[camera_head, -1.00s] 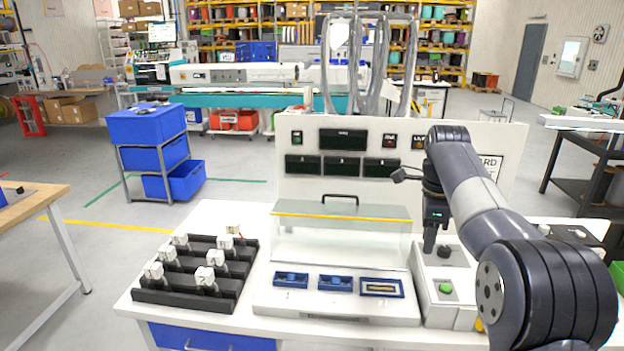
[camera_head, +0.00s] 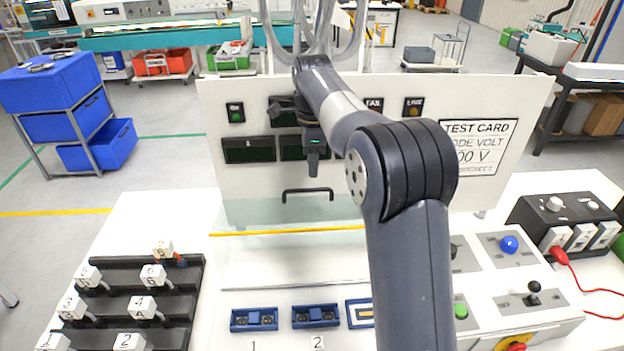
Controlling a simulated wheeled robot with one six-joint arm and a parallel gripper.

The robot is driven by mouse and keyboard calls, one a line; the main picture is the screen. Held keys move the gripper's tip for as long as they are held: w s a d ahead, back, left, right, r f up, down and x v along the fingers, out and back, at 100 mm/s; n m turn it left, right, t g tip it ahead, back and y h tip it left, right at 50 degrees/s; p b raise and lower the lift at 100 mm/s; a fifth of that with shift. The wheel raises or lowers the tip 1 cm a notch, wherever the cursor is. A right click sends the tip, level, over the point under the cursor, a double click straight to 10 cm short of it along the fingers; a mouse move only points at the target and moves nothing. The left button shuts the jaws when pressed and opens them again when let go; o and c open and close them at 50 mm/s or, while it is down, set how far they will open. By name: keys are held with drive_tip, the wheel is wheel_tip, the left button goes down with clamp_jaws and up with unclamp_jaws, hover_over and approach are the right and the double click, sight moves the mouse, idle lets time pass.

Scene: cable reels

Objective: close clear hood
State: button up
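The clear hood (camera_head: 270,216) stands raised at the back of the white test fixture, against the upright panel. A yellow strip (camera_head: 285,232) runs along its edge, and a black handle (camera_head: 307,191) shows above it. My gripper (camera_head: 313,172) points down just above the handle, in front of the panel; whether it touches the handle is unclear. Its fingers look close together, but they are too small to tell. Blue sockets (camera_head: 254,320) and (camera_head: 315,316) lie in front of the hood. My arm hides the hood's right part and part of the third socket (camera_head: 360,313).
A black rack (camera_head: 135,305) of numbered white plugs stands at the left. At the right are a control box with a blue knob (camera_head: 509,244), a green button (camera_head: 461,311) and a red button (camera_head: 517,346), and a black box (camera_head: 563,222) with a red lead.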

drive_tip(key=f, duration=0.6)
drive_tip(key=shift+w+f+p, duration=0.2)
drive_tip(key=shift+f+p, duration=0.15)
clamp_jaws()
